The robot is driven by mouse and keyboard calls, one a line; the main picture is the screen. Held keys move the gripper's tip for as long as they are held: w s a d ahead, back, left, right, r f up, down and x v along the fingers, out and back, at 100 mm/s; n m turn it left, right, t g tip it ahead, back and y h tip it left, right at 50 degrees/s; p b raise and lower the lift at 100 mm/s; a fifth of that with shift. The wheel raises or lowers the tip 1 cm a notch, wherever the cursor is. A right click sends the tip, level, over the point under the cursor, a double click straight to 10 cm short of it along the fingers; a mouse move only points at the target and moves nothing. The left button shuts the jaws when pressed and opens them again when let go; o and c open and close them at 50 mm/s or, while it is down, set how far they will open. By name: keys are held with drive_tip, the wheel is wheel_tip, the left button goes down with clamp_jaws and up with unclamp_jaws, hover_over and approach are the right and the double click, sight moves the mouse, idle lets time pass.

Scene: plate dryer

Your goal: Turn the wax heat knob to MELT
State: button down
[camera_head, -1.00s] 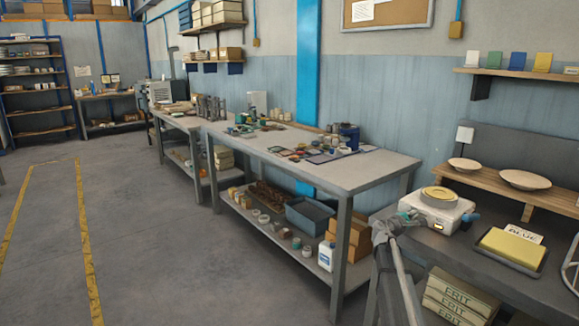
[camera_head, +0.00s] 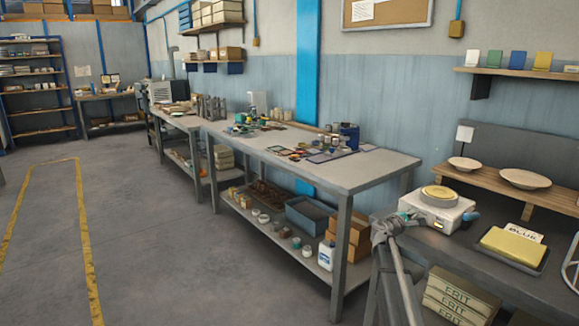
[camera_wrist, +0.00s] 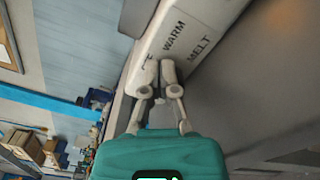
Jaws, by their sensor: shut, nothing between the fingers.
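The wax heater is a white box (camera_head: 437,212) with a round yellow top, on the dark bench at the right of the head view. Its white face (camera_wrist: 190,30) also shows in the wrist view, with the printed words WARM and MELT and another marking partly hidden by my fingers. My gripper (camera_wrist: 158,76) is shut and empty, its pale fingertips together right at this face beside WARM. I cannot tell whether they touch. In the head view my gripper (camera_head: 406,214) is at the heater's left side. The heat knob cannot be made out; the fingers may hide it.
A yellow block on a dark tray (camera_head: 512,247) lies right of the heater. Behind it, a wooden shelf (camera_head: 500,183) holds two shallow bowls. Boxes (camera_head: 462,295) stand below the bench. A long grey table (camera_head: 370,172) stands to the left, with open floor beyond.

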drive_tip(key=shift+s+f+b, duration=0.15)
drive_tip(key=shift+f+b, duration=0.2)
drive_tip(key=shift+f, duration=0.05)
idle(0.4)
drive_tip(key=shift+s+d+r, duration=0.2)
drive_tip(key=shift+s+d, duration=0.1)
idle(0.5)
drive_tip(key=v, duration=0.6)
idle(0.5)
